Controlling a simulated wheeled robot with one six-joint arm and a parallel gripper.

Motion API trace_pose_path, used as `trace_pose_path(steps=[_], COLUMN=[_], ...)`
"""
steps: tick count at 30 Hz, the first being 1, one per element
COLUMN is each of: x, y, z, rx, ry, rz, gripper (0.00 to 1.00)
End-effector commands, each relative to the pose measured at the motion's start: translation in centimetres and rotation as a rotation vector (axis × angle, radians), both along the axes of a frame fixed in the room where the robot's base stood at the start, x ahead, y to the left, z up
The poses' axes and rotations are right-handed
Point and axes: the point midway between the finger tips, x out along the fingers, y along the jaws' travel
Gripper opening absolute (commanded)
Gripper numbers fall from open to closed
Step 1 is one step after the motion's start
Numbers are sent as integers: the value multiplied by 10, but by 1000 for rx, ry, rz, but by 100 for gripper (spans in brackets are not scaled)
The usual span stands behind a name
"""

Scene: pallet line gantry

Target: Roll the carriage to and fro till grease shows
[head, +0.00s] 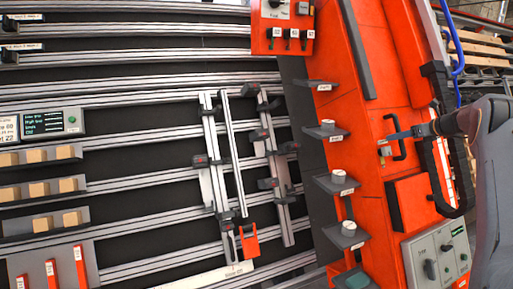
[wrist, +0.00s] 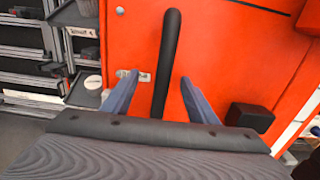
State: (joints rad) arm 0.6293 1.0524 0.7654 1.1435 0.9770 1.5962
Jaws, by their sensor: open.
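My gripper (head: 392,140) is at the orange panel (head: 368,112) on the right of the head view. In the wrist view my gripper (wrist: 157,82) is open, with one blue-grey finger on each side of a black bar handle (wrist: 167,50). Gaps show between the fingers and the handle; I cannot tell whether the handle lies between the tips in depth. The handle also shows in the head view (head: 401,140). A likely carriage is the rail assembly (head: 231,150) with black blocks, across the long rails, with an orange bracket (head: 250,243) at its lower end. I cannot make out grease.
Grey shelves (head: 335,184) with small pots stick out from the orange panel's left side. A switch box (head: 282,25) is above and a grey control box (head: 437,255) below right. A black block (wrist: 250,117) stands right of my gripper. Wooden blocks (head: 38,189) sit on ledges far left.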

Motion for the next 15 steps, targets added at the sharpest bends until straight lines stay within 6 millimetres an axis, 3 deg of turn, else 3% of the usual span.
trace_pose_path(steps=[8,15], x=[-2,-18], y=[-2,-9], z=[1,12], rx=[0,0], ry=[0,0], rz=[-2,-2], gripper=[53,53])
